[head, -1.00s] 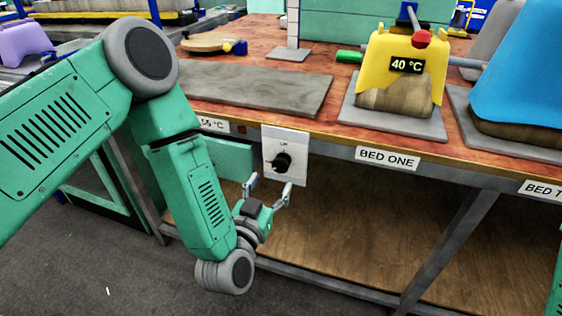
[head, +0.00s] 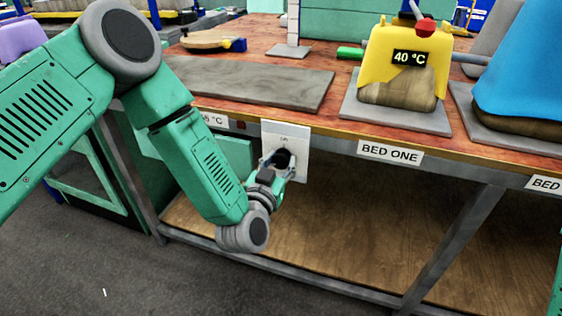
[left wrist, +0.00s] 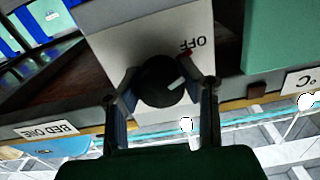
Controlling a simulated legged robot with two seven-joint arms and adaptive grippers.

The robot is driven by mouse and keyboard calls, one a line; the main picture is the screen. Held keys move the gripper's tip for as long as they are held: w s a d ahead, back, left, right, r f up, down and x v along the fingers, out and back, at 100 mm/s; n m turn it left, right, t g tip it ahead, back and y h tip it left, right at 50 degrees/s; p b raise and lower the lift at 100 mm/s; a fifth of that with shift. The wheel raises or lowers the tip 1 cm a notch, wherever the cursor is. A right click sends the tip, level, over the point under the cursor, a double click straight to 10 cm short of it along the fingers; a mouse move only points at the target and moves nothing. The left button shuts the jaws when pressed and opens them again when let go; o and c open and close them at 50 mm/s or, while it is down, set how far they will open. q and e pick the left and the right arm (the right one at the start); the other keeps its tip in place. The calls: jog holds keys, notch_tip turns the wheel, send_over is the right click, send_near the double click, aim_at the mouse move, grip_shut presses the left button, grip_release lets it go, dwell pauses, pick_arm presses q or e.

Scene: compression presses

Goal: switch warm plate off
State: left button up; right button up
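The black dial knob (head: 283,157) sits on a white panel (head: 299,137) on the bench's front edge. In the left wrist view the knob (left wrist: 160,82) shows a white pointer line, and the panel carries an upside-down OFF label (left wrist: 192,45) with a small red mark. My left gripper (head: 279,166) is at the knob. In the left wrist view its two fingers (left wrist: 166,88) stand open on either side of the knob; I cannot tell whether they touch it. A flat grey plate (head: 250,83) lies on the bench above the panel. My right gripper is not in view.
A partly hidden °C label (head: 214,119) is left of the panel, a BED ONE label (head: 390,153) right of it. A yellow press (head: 430,57) reading 40 °C and a blue one (head: 525,75) stand on the bench. The lower wooden shelf (head: 340,235) is clear.

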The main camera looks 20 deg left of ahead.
pick_arm(q)
jog(key=shift+n+p, duration=0.3)
jog(key=shift+p, duration=0.2)
jog(key=o, duration=1.2)
jog(key=shift+o, duration=0.2)
jog(key=shift+s, duration=0.1)
jog(key=s, duration=1.1)
jog(key=shift+s+a, duration=0.25)
jog(key=shift+s, duration=0.15)
jog(key=shift+f, duration=0.1)
